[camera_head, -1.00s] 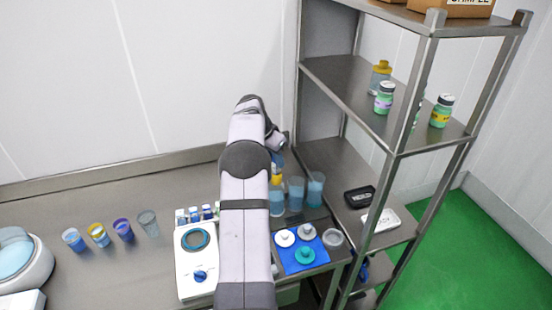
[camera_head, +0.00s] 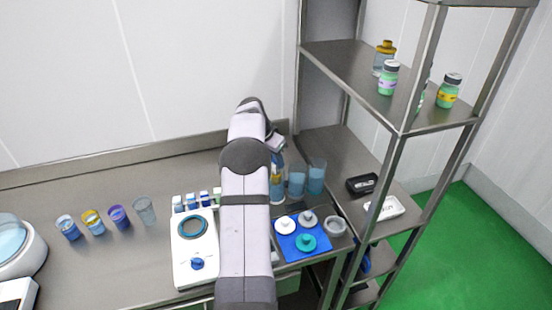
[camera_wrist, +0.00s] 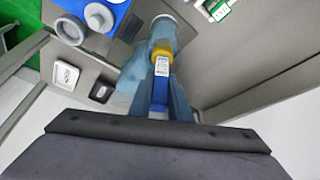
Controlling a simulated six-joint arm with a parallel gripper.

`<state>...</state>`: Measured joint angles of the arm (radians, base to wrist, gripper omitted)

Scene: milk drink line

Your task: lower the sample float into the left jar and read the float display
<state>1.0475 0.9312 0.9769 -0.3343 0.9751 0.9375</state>
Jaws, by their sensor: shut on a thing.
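Three clear jars of blue liquid stand in a row right of my arm in the head view: the left jar (camera_head: 277,194), the middle jar (camera_head: 297,184) and the right jar (camera_head: 316,178). My gripper (camera_wrist: 160,88) is shut on the sample float (camera_wrist: 162,52), which has a yellow collar and a small pale display (camera_wrist: 161,69). The display's digits are too small to read. In the head view the float (camera_head: 278,172) overlaps the left jar's upper part. I cannot tell how deep it sits. My arm partly hides the gripper and jar there.
A blue mat (camera_head: 289,252) with several round lids lies in front of the jars, beside a small grey dish (camera_head: 335,226). A white stirrer-like device (camera_head: 194,262) is left of my arm. A metal shelf unit (camera_head: 402,130) rises close on the right.

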